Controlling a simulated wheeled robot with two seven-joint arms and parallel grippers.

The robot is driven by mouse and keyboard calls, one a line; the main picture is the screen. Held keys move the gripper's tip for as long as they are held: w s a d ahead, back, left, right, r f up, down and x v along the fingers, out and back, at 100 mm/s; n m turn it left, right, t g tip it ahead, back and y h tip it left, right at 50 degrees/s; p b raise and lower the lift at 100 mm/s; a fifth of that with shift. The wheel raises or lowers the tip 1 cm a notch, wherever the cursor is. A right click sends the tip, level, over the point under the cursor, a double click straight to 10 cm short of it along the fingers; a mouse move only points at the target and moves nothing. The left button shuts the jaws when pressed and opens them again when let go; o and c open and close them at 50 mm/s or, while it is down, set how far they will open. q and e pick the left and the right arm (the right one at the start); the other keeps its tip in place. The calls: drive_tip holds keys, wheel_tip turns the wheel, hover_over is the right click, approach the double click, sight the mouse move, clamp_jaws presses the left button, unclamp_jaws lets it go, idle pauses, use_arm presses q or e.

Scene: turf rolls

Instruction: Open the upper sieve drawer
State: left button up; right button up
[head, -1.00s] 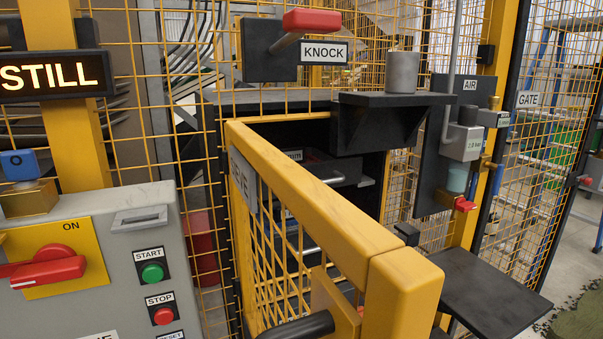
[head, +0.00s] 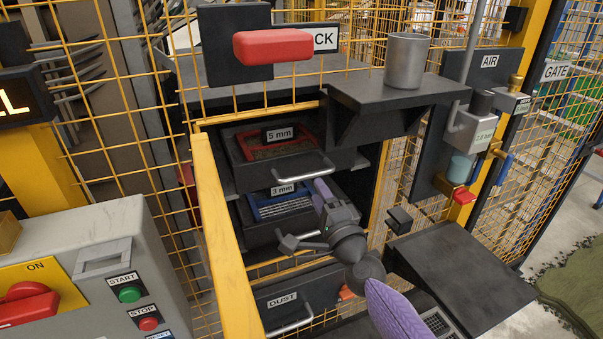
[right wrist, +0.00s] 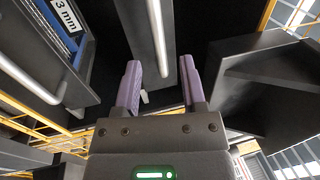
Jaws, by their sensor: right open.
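The upper sieve drawer, labelled 5 mm, shows in the head view with a red frame (head: 240,148) around brown grains. Its pale bar handle (head: 300,173) crosses its dark front. The lower 3 mm drawer with a blue frame (head: 256,212) sits beneath it. My right gripper (head: 322,190) is just below and right of the upper handle, with one purple finger clear and the rest partly hidden. In the right wrist view my right gripper (right wrist: 162,80) is open and empty. A bar handle (right wrist: 157,35) lines up with the gap between its fingers; contact is not visible. My left gripper is out of view.
A yellow gate frame (head: 222,240) stands left of the drawers. A dark shelf with a grey cup (head: 407,60) juts out at upper right. A dust drawer (head: 296,300) is below, and a dark ledge (head: 462,270) lies right of my arm.

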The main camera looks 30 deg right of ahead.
sight(308, 177)
drive_tip(key=w, duration=0.4)
drive_tip(key=w+r+b, duration=0.1)
drive_tip(key=w, duration=0.1)
drive_tip(key=shift+d, duration=0.15)
drive_tip(key=shift+s, duration=0.1)
clamp_jaws()
idle(1.1)
